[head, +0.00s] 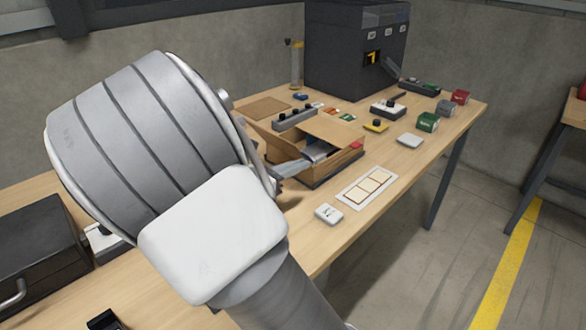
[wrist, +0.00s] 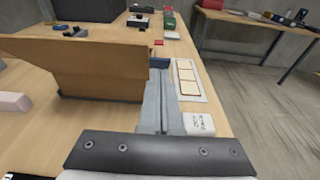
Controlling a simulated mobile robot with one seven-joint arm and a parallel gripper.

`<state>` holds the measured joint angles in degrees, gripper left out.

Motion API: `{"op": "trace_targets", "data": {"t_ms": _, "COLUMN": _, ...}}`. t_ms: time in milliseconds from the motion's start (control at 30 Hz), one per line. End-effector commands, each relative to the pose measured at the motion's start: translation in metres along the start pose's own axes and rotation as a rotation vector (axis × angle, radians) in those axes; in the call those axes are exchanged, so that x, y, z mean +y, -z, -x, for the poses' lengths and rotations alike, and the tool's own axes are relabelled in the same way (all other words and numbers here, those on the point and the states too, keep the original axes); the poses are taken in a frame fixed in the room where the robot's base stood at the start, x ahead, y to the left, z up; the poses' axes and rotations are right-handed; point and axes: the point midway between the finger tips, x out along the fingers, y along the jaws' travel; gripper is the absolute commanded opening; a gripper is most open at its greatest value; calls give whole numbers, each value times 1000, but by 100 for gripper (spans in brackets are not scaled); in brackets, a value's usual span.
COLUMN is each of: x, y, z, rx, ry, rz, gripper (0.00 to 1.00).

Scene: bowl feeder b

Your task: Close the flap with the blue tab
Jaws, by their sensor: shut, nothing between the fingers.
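A brown cardboard box (head: 335,167) stands open on the table, with flaps raised at its left and back. A red tab (head: 356,146) is on its right side; it also shows in the wrist view (wrist: 158,42). A large brown flap (wrist: 100,68) stands tilted up, left of my gripper (wrist: 159,70). My gripper's fingers are shut together and empty, reaching out beside this flap. A dark bluish piece (wrist: 159,61) shows at the fingertips; I cannot tell whether it is the blue tab. My arm hides part of the box's near left side in the head view.
A white card with cream panels (head: 367,187) and a small white box (head: 329,213) lie in front of the cardboard box. A dark machine (head: 350,50) stands behind. Several small items stand to the right.

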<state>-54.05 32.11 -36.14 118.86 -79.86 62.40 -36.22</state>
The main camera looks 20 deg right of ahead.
Motion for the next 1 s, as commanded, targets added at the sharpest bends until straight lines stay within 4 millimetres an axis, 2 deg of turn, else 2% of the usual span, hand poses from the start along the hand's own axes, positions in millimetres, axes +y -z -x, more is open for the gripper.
{"op": "trace_targets", "data": {"t_ms": 767, "x": 0, "y": -9, "z": -2, "rx": 77, "ry": 1, "rz": -2, "gripper": 0}}
{"op": "trace_targets", "data": {"t_ms": 1000, "x": 0, "y": -17, "z": -5, "rx": 136, "ry": 1, "rz": -1, "gripper": 0}}
